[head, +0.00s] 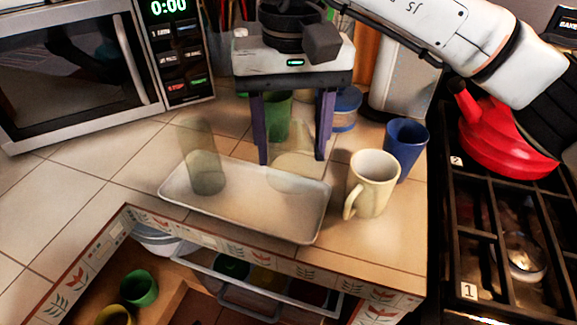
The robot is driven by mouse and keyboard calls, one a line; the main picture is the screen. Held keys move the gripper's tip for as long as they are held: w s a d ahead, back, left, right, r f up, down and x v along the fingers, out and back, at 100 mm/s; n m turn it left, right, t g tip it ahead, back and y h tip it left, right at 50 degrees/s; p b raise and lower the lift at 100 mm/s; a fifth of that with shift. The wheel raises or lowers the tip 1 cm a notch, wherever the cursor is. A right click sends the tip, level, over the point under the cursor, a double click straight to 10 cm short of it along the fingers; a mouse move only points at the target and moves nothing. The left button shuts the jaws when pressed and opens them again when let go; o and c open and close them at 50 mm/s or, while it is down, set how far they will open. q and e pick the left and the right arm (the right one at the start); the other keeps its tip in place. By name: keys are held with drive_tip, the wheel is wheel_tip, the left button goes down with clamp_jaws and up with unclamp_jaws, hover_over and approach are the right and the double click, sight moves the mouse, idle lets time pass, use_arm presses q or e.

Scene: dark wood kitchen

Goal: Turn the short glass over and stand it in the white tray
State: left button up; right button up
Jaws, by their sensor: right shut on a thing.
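My right gripper (292,160) points down over the right half of the white tray (240,208). It is shut on the short glass (293,178), a faint see-through glass between its two dark fingers. The glass looks upright along its axis and wider at its lower end, which suggests mouth down, but the rim is hard to make out. Its lower end overlaps the tray; I cannot tell whether it touches the tray floor. A taller clear glass (200,158) stands in the left part of the tray. My left gripper is not in view.
A cream mug (372,180) and a blue cup (405,145) stand right of the tray. A green cup (277,118) is behind the gripper. A microwave (75,75) is at left, a red kettle (500,135) on the stove at right. An open drawer (260,290) lies below the counter edge.

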drive_tip(key=shift+s+r, duration=0.1)
drive_tip(key=shift+s, duration=0.1)
wheel_tip(320, 180, down, 9)
drive_tip(key=shift+r, duration=0.1)
drive_tip(key=shift+f, duration=0.45)
drive_tip(key=shift+f, duration=0.35)
drive_tip(key=o, duration=1.3)
drive_tip(key=shift+r, duration=0.15)
